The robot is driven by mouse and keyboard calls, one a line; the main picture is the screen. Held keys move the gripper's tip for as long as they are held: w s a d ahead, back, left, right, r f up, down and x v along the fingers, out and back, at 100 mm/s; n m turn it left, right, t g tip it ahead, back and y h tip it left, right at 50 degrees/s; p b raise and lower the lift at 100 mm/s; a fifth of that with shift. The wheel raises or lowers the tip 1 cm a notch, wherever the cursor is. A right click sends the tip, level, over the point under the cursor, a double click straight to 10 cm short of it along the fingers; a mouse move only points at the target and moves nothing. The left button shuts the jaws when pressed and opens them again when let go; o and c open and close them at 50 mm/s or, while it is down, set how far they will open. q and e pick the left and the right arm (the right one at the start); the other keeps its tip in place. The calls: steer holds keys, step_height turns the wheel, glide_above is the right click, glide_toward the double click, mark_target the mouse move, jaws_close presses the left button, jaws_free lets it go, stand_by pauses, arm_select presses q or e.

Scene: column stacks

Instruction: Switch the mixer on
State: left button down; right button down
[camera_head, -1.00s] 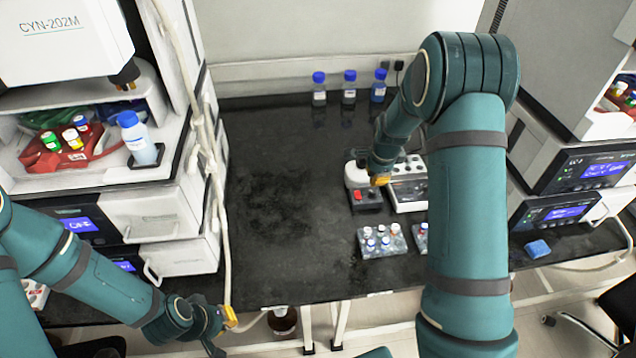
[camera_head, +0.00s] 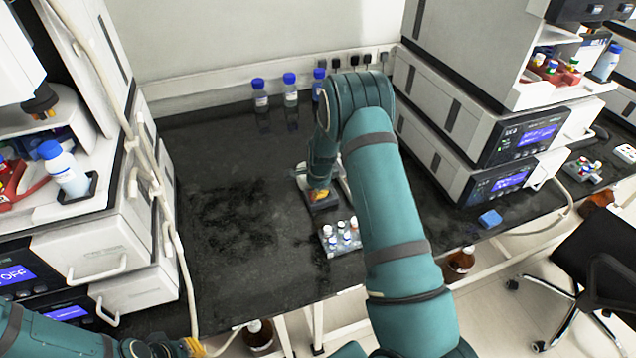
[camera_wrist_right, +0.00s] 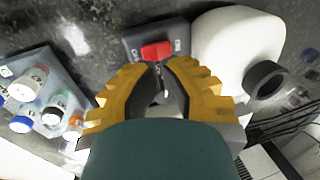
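The mixer (camera_head: 322,207) has a white body and a dark base on the bench. In the right wrist view, its white body (camera_wrist_right: 232,42) is at the upper right, and its red switch (camera_wrist_right: 156,50) sits on the dark base just past my fingertips. My right gripper (camera_wrist_right: 158,66) has its yellow fingertips drawn together, with nothing held between them. In the head view, my right gripper (camera_head: 320,195) is over the mixer base and hides the switch; contact cannot be told. My left gripper (camera_head: 192,348) is at the bottom edge, partly cut off.
A rack of small vials (camera_head: 341,240) stands in front of the mixer, and it also shows in the right wrist view (camera_wrist_right: 45,95). Blue-capped bottles (camera_head: 290,90) stand at the back. Instrument stacks flank the bench. The bench left of the mixer is clear.

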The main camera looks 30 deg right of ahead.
steer(key=shift+w+f, duration=0.15)
steer(key=shift+f, duration=0.45)
steer(key=shift+f, duration=0.1)
